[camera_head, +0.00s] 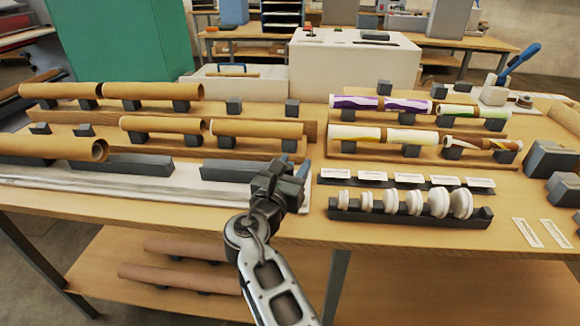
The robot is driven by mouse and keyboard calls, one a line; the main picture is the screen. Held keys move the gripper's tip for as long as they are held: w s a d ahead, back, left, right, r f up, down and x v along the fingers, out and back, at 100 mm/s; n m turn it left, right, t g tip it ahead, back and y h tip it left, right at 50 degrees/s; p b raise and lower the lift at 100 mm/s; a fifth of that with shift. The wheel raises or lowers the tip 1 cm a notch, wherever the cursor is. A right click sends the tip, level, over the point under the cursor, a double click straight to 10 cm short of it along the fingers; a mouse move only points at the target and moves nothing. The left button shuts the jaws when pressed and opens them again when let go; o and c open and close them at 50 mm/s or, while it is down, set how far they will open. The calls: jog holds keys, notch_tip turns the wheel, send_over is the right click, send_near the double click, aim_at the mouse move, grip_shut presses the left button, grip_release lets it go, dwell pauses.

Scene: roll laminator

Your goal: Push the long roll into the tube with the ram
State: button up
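My gripper (280,184) is above the table's front edge, at the right end of a long pale rail (150,188). Its fingers are too dark and small to read. A small blue piece (304,170) shows just behind it; I cannot tell whether it is held or whether it is the ram. A wide brown cardboard tube (45,148) lies at the front left, its open end facing right towards my gripper, with a gap between them. Two longer printed rolls, a purple-and-white one (362,103) and a green-and-yellow one (370,135), lie on dark cradles at the right.
Several thinner brown tubes (152,91) lie on cradles behind. Dark blocks (135,162) line the rail. A rack of white discs (438,203) stands right of my gripper, with labels (408,178) behind it. Shorter printed rolls (470,111) lie at the right.

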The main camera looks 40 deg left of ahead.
dwell(0.3)
jog(key=shift+v, duration=3.85)
jog(key=shift+s, duration=0.1)
